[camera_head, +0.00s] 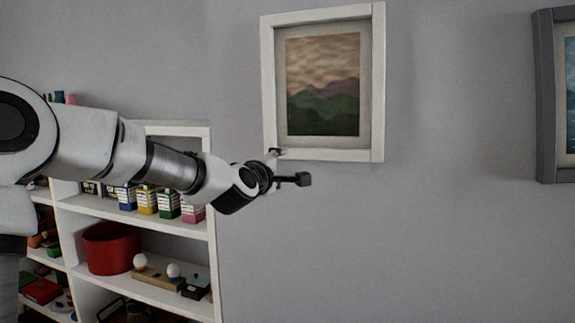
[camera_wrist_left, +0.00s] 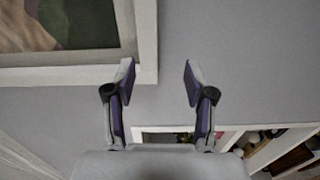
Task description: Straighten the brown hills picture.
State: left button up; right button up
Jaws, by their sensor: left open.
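The brown hills picture (camera_head: 323,88) hangs on the wall in the head view, with a brown sky, green hills and a white frame. Its top edge slopes up to the right and its bottom edge slightly down; I cannot tell tilt from perspective. In the left wrist view a corner of the frame (camera_wrist_left: 75,76) fills the upper left. My left gripper (camera_head: 290,166) is open and empty at the frame's bottom edge, left of its middle. In the wrist view the left gripper (camera_wrist_left: 158,72) has one finger overlapping the frame's corner; contact is unclear. My right gripper is not in view.
A white shelf unit (camera_head: 212,240) stands below left, with small cartons (camera_head: 147,200), a red round container (camera_head: 110,248) and other small items. Another picture in a grey frame (camera_head: 547,100) hangs at the right edge. The wall below the brown hills picture is bare.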

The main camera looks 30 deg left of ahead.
aim_at(289, 154)
pick_arm(q)
jog(key=p+x, duration=0.1)
jog(key=x, duration=0.1)
jog(key=r+p+x, duration=0.1)
jog(key=x, duration=0.2)
jog(key=p+x, duration=0.2)
jog(key=x, duration=0.1)
jog(key=shift+s+a+r, duration=0.1)
jog(key=shift+a+r, duration=0.15)
jog(key=shift+r, duration=0.15)
jog(key=shift+c, duration=0.3)
